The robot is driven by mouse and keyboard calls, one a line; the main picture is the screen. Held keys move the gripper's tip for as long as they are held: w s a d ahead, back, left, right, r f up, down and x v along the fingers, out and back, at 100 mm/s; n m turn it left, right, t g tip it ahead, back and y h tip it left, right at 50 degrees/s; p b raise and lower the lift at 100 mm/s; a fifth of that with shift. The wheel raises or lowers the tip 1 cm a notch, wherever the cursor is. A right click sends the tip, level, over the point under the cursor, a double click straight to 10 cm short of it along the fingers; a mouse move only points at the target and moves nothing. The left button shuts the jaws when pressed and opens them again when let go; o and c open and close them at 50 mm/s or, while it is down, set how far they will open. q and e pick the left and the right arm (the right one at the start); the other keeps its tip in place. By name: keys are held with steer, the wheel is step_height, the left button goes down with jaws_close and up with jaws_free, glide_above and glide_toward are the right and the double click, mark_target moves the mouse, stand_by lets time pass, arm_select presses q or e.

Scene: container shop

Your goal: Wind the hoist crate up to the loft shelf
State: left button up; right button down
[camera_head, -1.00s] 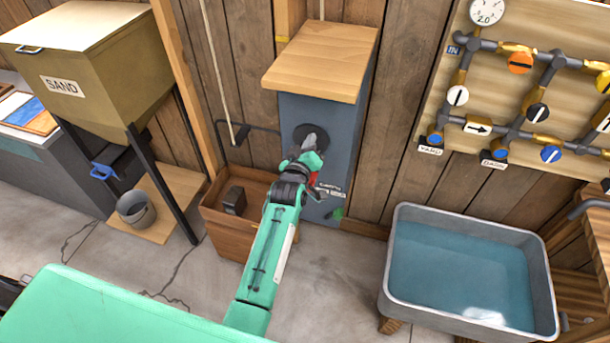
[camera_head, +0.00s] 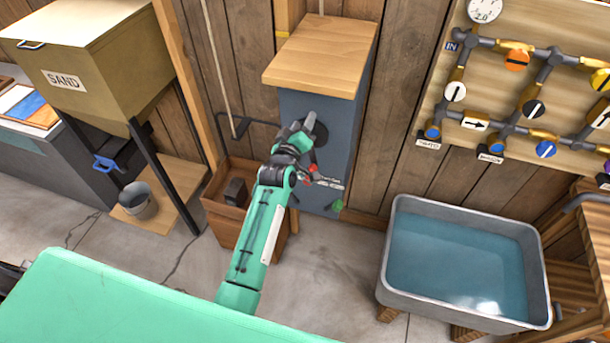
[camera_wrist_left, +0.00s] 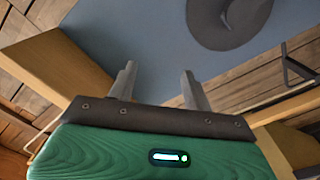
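The hoist crate (camera_head: 235,225) is a brown wooden box low at the wall, left of the blue-grey cabinet (camera_head: 340,150), with a dark block (camera_head: 235,192) inside. A pale rope (camera_head: 218,60) rises above it. A dark round disc shows on the cabinet front in the left wrist view (camera_wrist_left: 215,38), partly cut off at the top. My left gripper (camera_head: 309,124) is in front of the cabinet and hides much of the disc in the head view. In the left wrist view its two fingers (camera_wrist_left: 158,75) are apart with nothing between them. The loft shelf cannot be made out.
A wooden top (camera_head: 322,65) overhangs the cabinet. A sand hopper (camera_head: 85,60) on dark legs and a grey bucket (camera_head: 137,202) stand left. A water tub (camera_head: 385,265) and a pipe board (camera_head: 455,155) are at right. Bare floor lies in front of the cabinet.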

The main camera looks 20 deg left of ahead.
arm_select(q)
steer(key=shift+s, duration=0.1)
stand_by(0.4)
steer(key=s+p, duration=0.3)
steer(key=s, duration=0.5)
steer(key=shift+a+p, duration=0.2)
steer(key=shift+p, duration=0.15)
steer(key=shift+w, duration=0.1)
